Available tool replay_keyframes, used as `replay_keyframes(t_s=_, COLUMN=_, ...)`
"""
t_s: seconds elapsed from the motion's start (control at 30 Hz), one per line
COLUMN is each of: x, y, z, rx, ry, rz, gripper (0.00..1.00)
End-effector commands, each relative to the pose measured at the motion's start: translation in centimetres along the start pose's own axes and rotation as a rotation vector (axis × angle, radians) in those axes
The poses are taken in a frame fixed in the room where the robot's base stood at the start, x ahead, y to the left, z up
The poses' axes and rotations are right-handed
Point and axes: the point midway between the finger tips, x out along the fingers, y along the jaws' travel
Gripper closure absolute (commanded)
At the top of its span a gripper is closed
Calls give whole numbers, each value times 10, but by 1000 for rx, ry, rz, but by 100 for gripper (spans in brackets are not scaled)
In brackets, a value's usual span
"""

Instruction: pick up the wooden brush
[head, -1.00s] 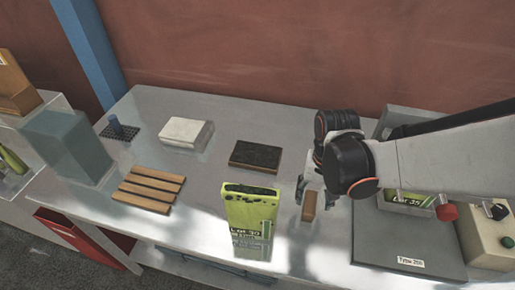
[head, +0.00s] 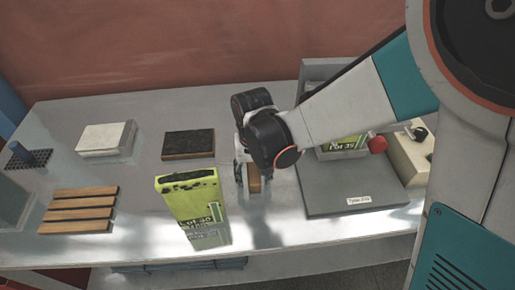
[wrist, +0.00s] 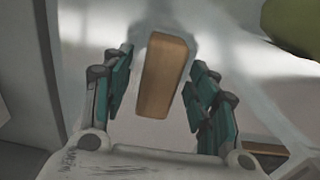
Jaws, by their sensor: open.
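The wooden brush (head: 254,184) shows as a small brown wooden block on the metal table, below my gripper. In the wrist view the wooden brush (wrist: 162,75) lies lengthwise between the two teal finger pads, with a gap on each side. My gripper (head: 250,174) is open and straddles it from above; in the wrist view the gripper (wrist: 158,88) holds nothing. The brush's upper part is partly hidden by my wrist in the head view, and I cannot see any bristles.
A green pouch (head: 193,207) stands close left of the brush. A grey scale-like device (head: 350,185) stands to the right. A black-topped wooden block (head: 188,144), a white box (head: 105,138) and a slatted wooden rack (head: 79,210) lie further left.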

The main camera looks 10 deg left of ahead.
Motion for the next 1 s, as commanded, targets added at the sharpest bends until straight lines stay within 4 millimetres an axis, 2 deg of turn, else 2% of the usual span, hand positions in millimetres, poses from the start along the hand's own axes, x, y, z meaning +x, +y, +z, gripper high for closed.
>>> replay_keyframes(t_s=0.6, x=4, y=1, z=-1, rx=2, ry=0, rz=0, gripper=47)
replay_keyframes(t_s=0.8, x=4, y=1, z=-1, rx=2, ry=0, rz=0, gripper=92)
replay_keyframes(t_s=0.83, x=4, y=1, z=-1, rx=2, ry=0, rz=0, gripper=95)
replay_keyframes(t_s=1.0, x=4, y=1, z=-1, rx=2, ry=0, rz=0, gripper=95)
